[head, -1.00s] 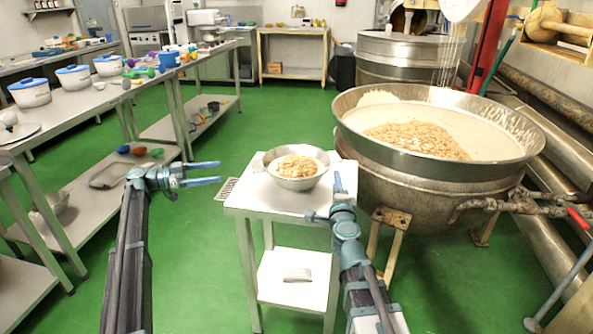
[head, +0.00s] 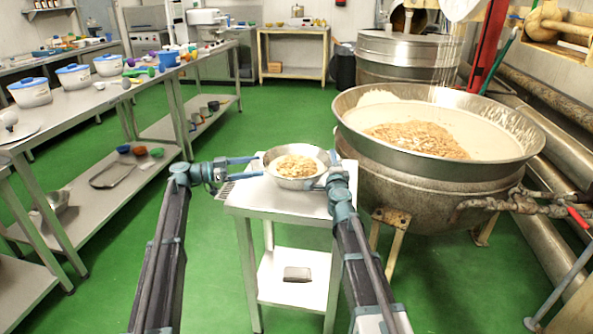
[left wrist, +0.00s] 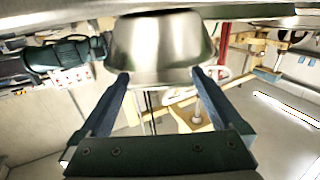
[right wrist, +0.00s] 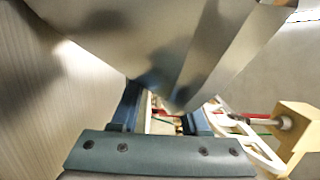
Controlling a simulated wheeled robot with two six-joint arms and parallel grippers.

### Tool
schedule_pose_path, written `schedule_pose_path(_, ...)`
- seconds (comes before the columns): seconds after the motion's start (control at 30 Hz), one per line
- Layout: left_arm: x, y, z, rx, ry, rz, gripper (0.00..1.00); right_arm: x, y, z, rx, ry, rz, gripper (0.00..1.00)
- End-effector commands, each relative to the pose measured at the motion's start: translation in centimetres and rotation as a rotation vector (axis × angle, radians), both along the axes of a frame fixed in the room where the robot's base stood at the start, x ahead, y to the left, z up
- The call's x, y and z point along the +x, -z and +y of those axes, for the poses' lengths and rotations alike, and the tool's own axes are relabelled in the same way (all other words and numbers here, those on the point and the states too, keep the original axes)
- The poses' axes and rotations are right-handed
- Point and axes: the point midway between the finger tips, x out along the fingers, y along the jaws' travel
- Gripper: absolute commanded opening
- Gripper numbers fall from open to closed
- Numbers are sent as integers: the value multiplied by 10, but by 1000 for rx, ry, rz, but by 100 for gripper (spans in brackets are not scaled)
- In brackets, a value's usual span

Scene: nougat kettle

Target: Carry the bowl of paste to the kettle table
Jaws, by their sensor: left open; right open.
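The metal bowl (head: 296,183) holds a lumpy tan paste (head: 295,166) and stands upright on the small white table (head: 246,200) beside the big kettle (head: 425,190). My left gripper (head: 252,167) is open at the bowl's left side. In the left wrist view the bowl (left wrist: 160,40) lies just ahead of the left fingertips (left wrist: 160,77); contact is unclear. My right gripper (head: 314,186) is open at the bowl's right side. In the right wrist view a large metal surface, apparently the bowl (right wrist: 140,35), fills the space at the right fingertips (right wrist: 165,90) and partly hides them.
A long steel bench (head: 95,103) with lidded tubs stands at the left. The small table's lower shelf (head: 280,262) carries a grey block (head: 297,274). The kettle is close behind my right arm. Green floor (head: 270,105) is clear behind the table.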

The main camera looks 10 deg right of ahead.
Motion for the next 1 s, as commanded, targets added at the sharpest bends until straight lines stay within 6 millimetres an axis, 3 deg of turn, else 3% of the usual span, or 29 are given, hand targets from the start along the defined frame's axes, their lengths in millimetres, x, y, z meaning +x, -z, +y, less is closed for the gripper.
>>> schedule_pose_path(0.27, 0, 0, 0, 0, 0, 0, 98, 0, 0, 0, 0, 0, 0, 43)
schedule_pose_path(0.5, 0, 0, 0, 0, 0, 0, 55, 0, 0, 0, 0, 0, 0, 0)
schedule_pose_path(0.8, 0, 0, 0, -1, 0, 0, 1, 0, 0, 0, 0, 0, 0, 0)
schedule_pose_path(1.0, 0, 0, 0, -1, 0, 0, 0, 0, 0, 0, 0, 0, 0, 0)
